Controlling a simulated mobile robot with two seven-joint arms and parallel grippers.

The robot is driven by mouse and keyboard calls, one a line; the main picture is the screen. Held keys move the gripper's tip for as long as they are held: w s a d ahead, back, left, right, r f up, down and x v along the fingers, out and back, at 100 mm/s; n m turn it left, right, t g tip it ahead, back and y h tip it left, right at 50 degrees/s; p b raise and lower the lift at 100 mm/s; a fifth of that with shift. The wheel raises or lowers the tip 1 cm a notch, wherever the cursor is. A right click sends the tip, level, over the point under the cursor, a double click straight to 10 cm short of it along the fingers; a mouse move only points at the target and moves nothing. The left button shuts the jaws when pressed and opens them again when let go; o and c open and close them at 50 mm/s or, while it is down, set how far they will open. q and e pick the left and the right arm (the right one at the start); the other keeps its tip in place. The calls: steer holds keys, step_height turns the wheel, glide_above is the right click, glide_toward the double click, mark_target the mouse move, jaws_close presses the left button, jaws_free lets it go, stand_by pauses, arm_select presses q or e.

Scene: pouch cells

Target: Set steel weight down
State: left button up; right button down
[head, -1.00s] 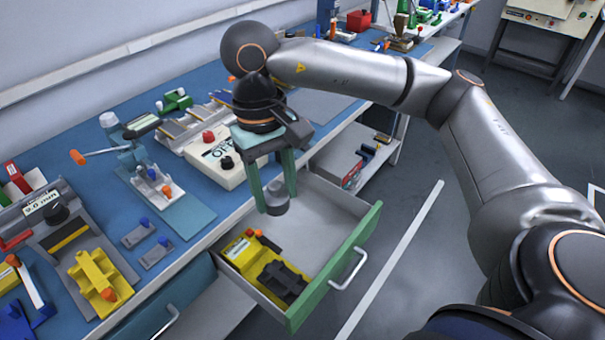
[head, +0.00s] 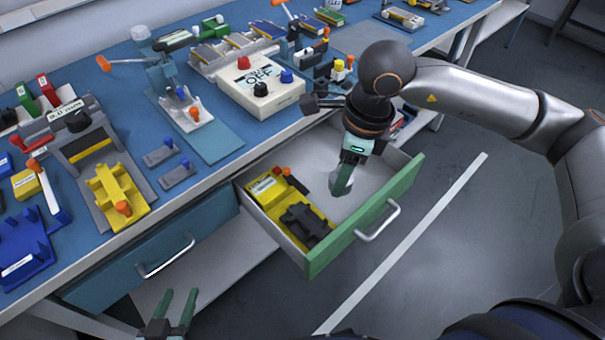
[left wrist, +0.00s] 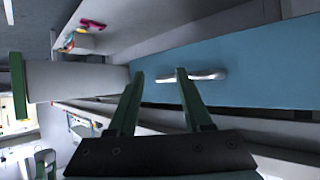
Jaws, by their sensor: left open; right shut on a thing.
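The steel weight (head: 333,181) is a small pale grey piece, mostly hidden behind my right gripper's fingers in the head view. My right gripper (head: 342,186) is shut on it, low inside the open green-fronted drawer (head: 392,196). I cannot tell whether the weight touches the drawer floor. My left gripper (head: 180,298) is open and empty, low in front of the bench at the bottom of the head view. In the left wrist view its fingers (left wrist: 156,76) stand apart before a blue drawer front.
Yellow and black fixtures (head: 290,205) fill the near left part of the open drawer. The drawer floor around the weight is bare. A closed blue drawer (head: 150,250) is to the left. The blue bench top holds an OFF box (head: 262,90) and several fixtures.

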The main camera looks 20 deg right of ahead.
step_height(320, 180, down, 8)
steer(key=m+h+b, duration=0.2)
steer(key=m+b, duration=0.3)
steer(key=m, duration=1.1)
steer(key=shift+t, duration=0.3)
steer(key=w+d+f+b, duration=0.2)
steer(key=w+d+f, duration=0.6)
steer(key=d+f, duration=0.1)
steer(key=shift+w, duration=0.4)
steer(key=shift+w+d+f, duration=0.25)
steer(key=shift+d+f, duration=0.05)
steer(key=f, duration=0.1)
steer(key=f+b, duration=0.1)
steer(key=f, duration=0.1)
steer(key=shift+w+d+f, duration=0.15)
steer(key=shift+d+f, duration=0.05)
arm_select(q)
step_height(320, 180, up, 21)
steer(key=w+d+m+t+h, duration=0.1)
steer(key=w+m+t+h, duration=0.1)
steer(key=m+t+h, duration=0.3)
steer(key=t, duration=0.4)
steer(key=shift+w+d+t+h, duration=0.2)
steer(key=shift+w+t+h, duration=0.05)
steer(key=shift+t+h, duration=0.05)
steer(key=shift+s+r, duration=0.15)
arm_select(e)
steer(key=shift+f, duration=0.15)
steer(key=shift+c, duration=1.3)
jaws_free()
